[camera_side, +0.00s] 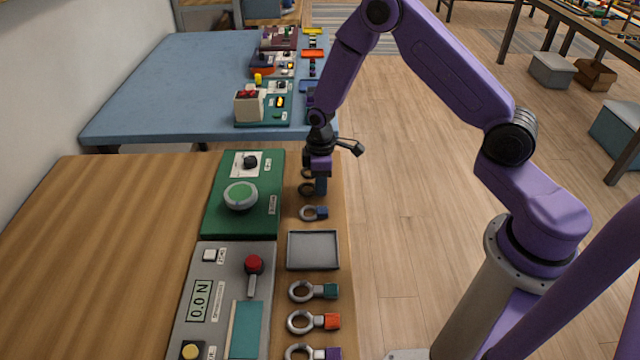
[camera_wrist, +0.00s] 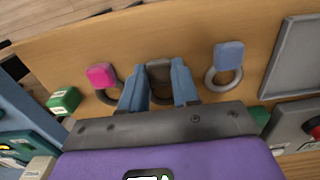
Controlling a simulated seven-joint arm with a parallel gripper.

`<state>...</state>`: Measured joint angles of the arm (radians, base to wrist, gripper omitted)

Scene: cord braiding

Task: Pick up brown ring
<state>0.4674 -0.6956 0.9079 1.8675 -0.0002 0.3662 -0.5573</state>
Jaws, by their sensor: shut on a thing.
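The brown ring (camera_wrist: 159,72) has a dark brown-grey tab, which sits between the two blue fingers of my gripper (camera_wrist: 157,66) in the wrist view. The fingers are shut on the tab from both sides; the ring's loop is partly hidden below them. In the side view my gripper (camera_side: 320,192) points down at the right edge of the wooden table, with the brown ring's loop (camera_side: 306,190) at its left side. I cannot tell whether the ring is clear of the table.
A pink-tabbed ring (camera_wrist: 102,77) and a blue-tabbed ring (camera_wrist: 227,58) lie on either side. A grey tray (camera_side: 313,250) and rings with green (camera_side: 327,291), orange (camera_side: 328,321) and purple (camera_side: 330,353) tabs lie nearer the camera. A green panel (camera_side: 243,220) stands left.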

